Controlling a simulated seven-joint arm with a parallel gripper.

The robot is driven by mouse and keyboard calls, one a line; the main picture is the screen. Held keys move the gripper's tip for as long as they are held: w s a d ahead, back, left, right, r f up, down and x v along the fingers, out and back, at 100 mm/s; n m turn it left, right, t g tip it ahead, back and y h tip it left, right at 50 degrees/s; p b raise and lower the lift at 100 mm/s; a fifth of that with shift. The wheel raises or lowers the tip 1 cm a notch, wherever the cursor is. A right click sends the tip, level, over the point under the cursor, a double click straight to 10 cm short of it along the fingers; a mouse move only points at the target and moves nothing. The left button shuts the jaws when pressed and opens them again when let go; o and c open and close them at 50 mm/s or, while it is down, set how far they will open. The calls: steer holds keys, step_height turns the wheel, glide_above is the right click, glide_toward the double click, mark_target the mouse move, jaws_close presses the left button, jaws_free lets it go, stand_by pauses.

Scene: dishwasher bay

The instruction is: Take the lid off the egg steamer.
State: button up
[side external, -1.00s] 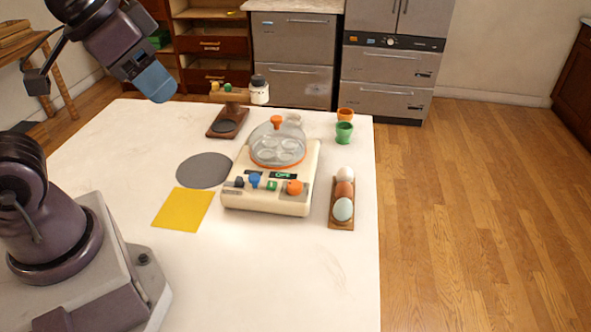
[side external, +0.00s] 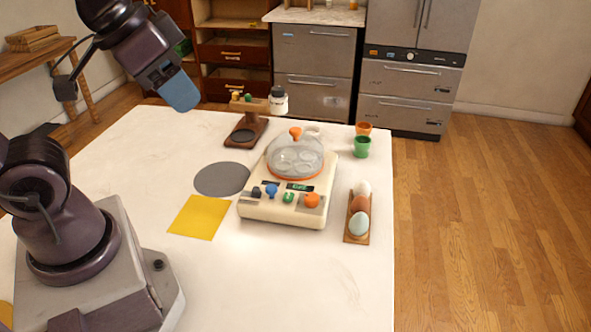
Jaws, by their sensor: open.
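The egg steamer (side external: 262,207) is a cream box with coloured knobs on its sloped front, standing on the white table. Its clear domed lid (side external: 297,153), with an orange knob (side external: 295,133) on top, sits on the steamer over an orange rim. Round cups show through the lid. My gripper (side external: 181,98), with blue fingers, is open and empty at the upper left, high above the table and well apart from the lid. The gap between its fingers is hard to see from this side.
A grey round mat (side external: 222,179) and a yellow square (side external: 200,217) lie left of the steamer. A brown stand (side external: 246,131) with a jar (side external: 278,99) is behind. Orange (side external: 363,129) and green cups (side external: 362,147) stand back right. An egg tray (side external: 357,238) holds three eggs.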

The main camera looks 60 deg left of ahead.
steer(key=o, duration=0.3)
steer(key=shift+o, duration=0.2)
steer(key=shift+f, duration=0.1)
